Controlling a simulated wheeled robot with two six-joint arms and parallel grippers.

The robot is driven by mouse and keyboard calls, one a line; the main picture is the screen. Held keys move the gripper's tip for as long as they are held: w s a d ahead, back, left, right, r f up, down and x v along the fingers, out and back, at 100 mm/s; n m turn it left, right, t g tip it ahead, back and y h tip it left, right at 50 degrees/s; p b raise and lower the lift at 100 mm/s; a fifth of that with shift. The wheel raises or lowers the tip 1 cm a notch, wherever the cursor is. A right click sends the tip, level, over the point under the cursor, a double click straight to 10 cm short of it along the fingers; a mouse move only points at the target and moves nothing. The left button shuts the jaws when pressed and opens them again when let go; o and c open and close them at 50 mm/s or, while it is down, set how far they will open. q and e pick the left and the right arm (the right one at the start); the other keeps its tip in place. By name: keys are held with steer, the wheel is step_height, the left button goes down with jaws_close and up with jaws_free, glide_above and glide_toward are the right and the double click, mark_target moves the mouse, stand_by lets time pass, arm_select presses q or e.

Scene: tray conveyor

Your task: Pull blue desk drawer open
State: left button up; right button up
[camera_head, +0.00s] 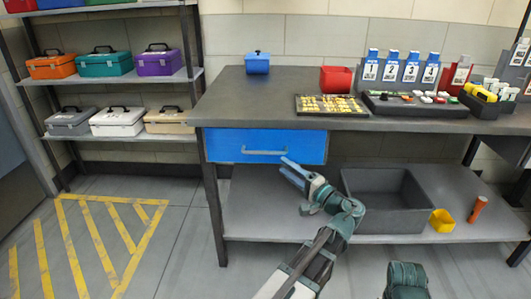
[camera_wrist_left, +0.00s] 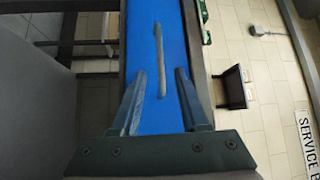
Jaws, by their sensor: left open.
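The blue desk drawer (camera_head: 225,146) sits under the left part of the dark desk top, its front looking flush with the desk. Its handle (camera_head: 264,152) is a horizontal bar on the front. My left gripper (camera_head: 287,170) is open, just below and right of the handle in the head view. In the left wrist view, the blue drawer front (camera_wrist_left: 140,30) fills the middle. The handle (camera_wrist_left: 159,50) runs lengthwise there, its near end between the open fingers (camera_wrist_left: 160,74). I cannot tell whether they touch it.
A grey bin (camera_head: 385,218), a yellow cup (camera_head: 442,220) and an orange cylinder (camera_head: 478,208) stand on the desk's lower shelf. A blue box (camera_head: 257,63), red bin (camera_head: 336,79) and several parts stand on top. Floor left of the desk is clear.

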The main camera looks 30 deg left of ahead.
mark_target(266, 152)
arm_select(q)
steer(key=p+x, duration=0.1)
steer(key=x, duration=0.9)
steer(key=shift+c, duration=0.2)
jaws_close()
stand_by(1.1)
